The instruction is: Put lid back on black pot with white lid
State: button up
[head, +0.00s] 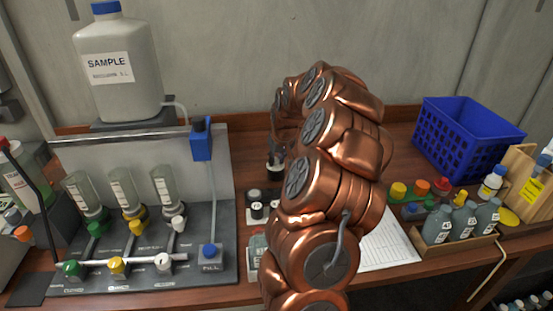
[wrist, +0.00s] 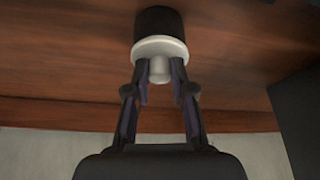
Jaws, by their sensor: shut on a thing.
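The white lid (wrist: 150,46) is a pale disc with a round knob, seen in the wrist view. My gripper (wrist: 160,78) is shut on the knob, with one finger on each side. The black pot (wrist: 158,20) shows directly beyond the lid, and the two look lined up. I cannot tell whether the lid rests fully on the rim. In the head view the black pot (head: 275,172) stands on the wooden bench at the back, just left of my copper arm, which hides most of my gripper.
Small dark-capped jars (head: 255,203) stand in front of the pot. The valve panel (head: 215,262) with inverted bottles is at left. A blue basket (head: 467,135), a wooden tray (head: 452,243) of grey bottles and a paper sheet (head: 390,245) lie at right. The wall is close behind.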

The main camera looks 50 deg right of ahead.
jog(key=shift+b, duration=0.35)
dwell(0.6)
jog(key=o, duration=0.9)
jog(key=shift+c, duration=0.2)
jog(key=o, duration=0.5)
jog(key=shift+r, duration=0.1)
jog(key=shift+r+p, duration=0.4)
jog(key=shift+r, duration=3)
grip_shut()
